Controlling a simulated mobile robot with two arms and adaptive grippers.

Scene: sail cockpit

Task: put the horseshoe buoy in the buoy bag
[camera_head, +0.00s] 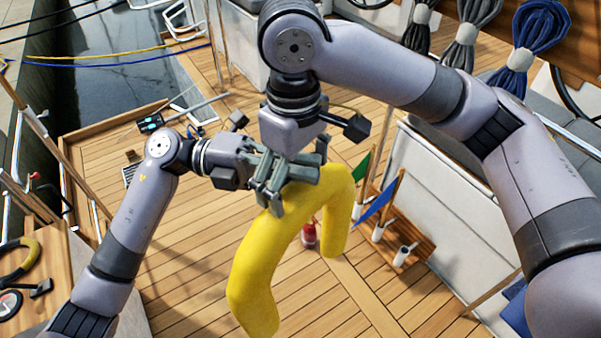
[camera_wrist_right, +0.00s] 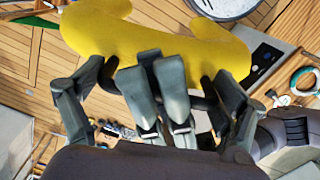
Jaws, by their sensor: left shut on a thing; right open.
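The yellow horseshoe buoy (camera_head: 255,270) hangs in the air above the deck, its curved top up and its two legs down. My left gripper (camera_head: 288,168), reaching in from the left, is shut on the buoy's top. My right gripper (camera_head: 293,183) comes down from above at the same spot, open, and the two grippers overlap. In the right wrist view, the buoy (camera_wrist_right: 150,50) lies across the space beyond the right gripper's spread fingers (camera_wrist_right: 155,110). Grey fingers in the middle cover part of it. I cannot make out the buoy bag.
Green (camera_head: 363,166) and blue (camera_head: 378,206) flags stand in a wooden holder (camera_head: 405,235) right of the buoy. A red object (camera_head: 309,235) stands on the deck behind it. Coiled ropes (camera_head: 535,40) hang at upper right.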

